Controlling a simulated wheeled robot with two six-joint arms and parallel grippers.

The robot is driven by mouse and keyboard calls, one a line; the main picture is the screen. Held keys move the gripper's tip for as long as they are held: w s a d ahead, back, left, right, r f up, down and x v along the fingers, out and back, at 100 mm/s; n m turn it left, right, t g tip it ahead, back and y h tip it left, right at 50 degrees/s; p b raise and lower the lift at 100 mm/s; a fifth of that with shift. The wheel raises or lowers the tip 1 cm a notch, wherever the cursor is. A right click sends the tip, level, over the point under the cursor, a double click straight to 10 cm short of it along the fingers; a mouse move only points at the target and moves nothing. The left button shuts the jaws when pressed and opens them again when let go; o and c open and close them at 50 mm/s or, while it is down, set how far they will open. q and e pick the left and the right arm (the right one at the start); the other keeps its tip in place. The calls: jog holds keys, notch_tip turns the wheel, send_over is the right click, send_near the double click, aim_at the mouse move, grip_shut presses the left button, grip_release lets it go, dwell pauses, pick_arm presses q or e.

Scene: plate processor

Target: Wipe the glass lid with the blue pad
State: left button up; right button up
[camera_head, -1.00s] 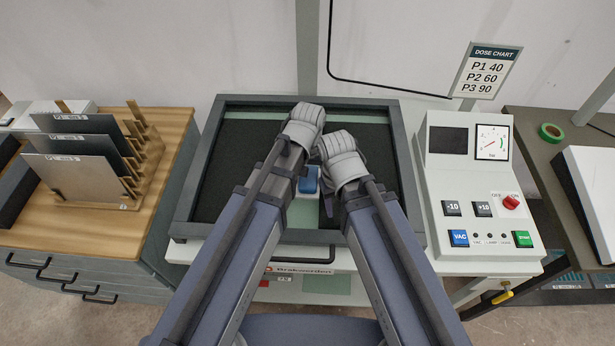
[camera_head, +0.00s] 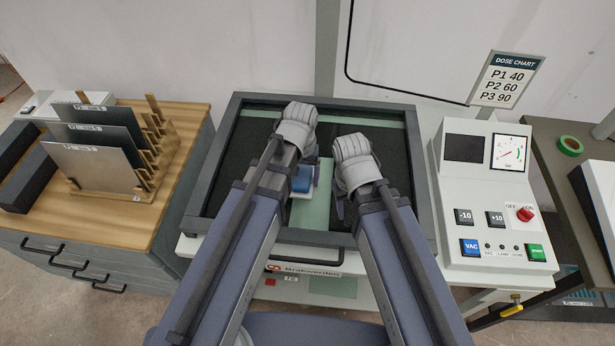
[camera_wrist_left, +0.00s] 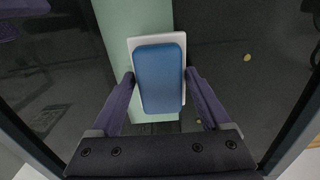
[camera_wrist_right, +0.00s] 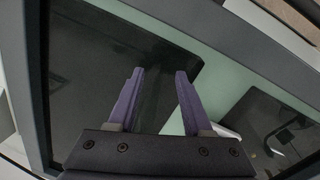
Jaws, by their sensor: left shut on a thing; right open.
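The glass lid (camera_head: 235,165) is a dark pane in a grey frame, lying closed on the machine. The blue pad (camera_head: 302,180) has a white base and lies over the pane near its middle. My left gripper (camera_wrist_left: 160,80) is shut on the pad's sides; its fingers show on both sides of the pad (camera_wrist_left: 161,60) in the left wrist view. Whether the pad touches the glass cannot be told. My right gripper (camera_wrist_right: 158,80) is open and empty, over the right part of the lid, to the right of the pad.
A pale green band (camera_head: 316,205) runs across the dark pane beneath the pad. A small yellow speck (camera_wrist_left: 247,57) shows beside the pad. The control panel (camera_head: 490,200) stands close on the right. A wooden rack (camera_head: 130,185) with plates stands on the left cabinet.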

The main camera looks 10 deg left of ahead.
pick_arm(q)
jog(key=shift+a+f, duration=0.1)
jog(key=shift+a, duration=1)
pick_arm(e)
jog(key=shift+f, duration=0.1)
pick_arm(q)
jog(key=shift+a, duration=0.1)
jog(key=shift+a, duration=1.75)
pick_arm(e)
jog(key=shift+r, duration=0.2)
pick_arm(q)
notch_tip(320, 180, up, 6)
jog(key=p, duration=0.6)
pick_arm(e)
notch_tip(320, 180, up, 6)
jog(key=shift+f, duration=0.1)
pick_arm(q)
notch_tip(320, 180, up, 3)
jog(key=p, duration=0.3)
pick_arm(e)
notch_tip(320, 180, up, 3)
